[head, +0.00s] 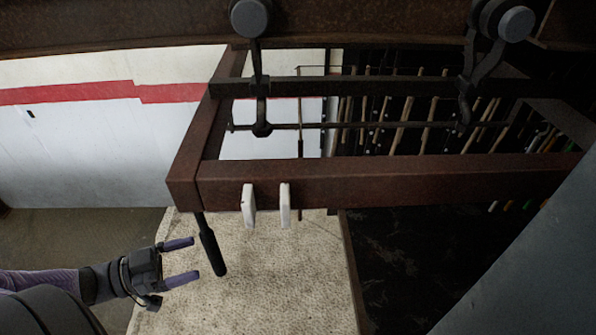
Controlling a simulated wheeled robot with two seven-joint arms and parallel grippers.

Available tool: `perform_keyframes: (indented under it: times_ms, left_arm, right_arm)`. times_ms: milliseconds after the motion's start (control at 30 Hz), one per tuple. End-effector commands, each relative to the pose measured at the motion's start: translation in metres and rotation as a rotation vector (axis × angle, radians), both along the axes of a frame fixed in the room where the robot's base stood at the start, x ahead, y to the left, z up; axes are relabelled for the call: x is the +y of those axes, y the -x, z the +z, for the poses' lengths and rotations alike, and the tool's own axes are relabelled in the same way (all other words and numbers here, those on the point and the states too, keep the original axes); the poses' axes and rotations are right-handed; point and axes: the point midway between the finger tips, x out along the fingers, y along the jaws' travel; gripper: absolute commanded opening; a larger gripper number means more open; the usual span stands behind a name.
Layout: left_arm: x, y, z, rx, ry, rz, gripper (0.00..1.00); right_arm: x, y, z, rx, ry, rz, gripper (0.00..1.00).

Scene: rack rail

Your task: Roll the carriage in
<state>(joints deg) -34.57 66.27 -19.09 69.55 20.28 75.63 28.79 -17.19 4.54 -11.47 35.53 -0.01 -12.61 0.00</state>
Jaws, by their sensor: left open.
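The carriage is a brown rectangular frame (400,182) hung under a brown overhead rail (130,26). Two grey rollers, a left one (249,17) and a right one (514,23), sit at the rail with dark hangers reaching down to the frame. A black handle (211,248) hangs down, slightly tilted, from the frame's near left corner. Two white tabs (249,205) are on the frame's front beam. My left gripper (187,260) is open and empty, its purple fingers pointing right, just left of the handle and apart from it in the picture. My right gripper is not in view.
A pale speckled surface (300,285) lies below the frame. A rack of several wooden-handled tools (405,120) stands behind, at the right. A white wall with a red stripe (70,93) is at the back left. A large grey panel fills the lower right corner.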

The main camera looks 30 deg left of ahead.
Motion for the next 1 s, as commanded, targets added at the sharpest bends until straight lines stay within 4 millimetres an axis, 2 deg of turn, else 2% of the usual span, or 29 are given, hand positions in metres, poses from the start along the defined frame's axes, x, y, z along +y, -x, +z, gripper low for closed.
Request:
perform_keyframes:
  times_ms: [167, 333, 700, 867, 967, 1000]
  left_arm:
    - [-0.017, -0.02, 0.0, -0.002, 0.001, 0.0, 0.88]
    - [-0.018, -0.022, 0.0, -0.001, 0.001, 0.001, 0.88]
    - [-0.033, -0.039, 0.0, -0.001, 0.001, 0.0, 0.88]
    - [-0.033, -0.039, 0.0, 0.0, 0.0, 0.0, 0.88]
    - [-0.033, -0.039, 0.0, 0.0, 0.0, 0.0, 0.71]
    - [-0.033, -0.039, 0.0, 0.0, 0.0, 0.0, 0.63]
  right_arm:
    - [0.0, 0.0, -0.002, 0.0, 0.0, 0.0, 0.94]
    - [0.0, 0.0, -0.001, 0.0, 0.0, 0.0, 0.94]
    - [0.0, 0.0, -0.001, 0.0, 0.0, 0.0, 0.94]
    - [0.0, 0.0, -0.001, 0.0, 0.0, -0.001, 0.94]
    - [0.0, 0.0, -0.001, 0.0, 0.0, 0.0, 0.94]
    - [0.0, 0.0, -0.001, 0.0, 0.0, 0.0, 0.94]
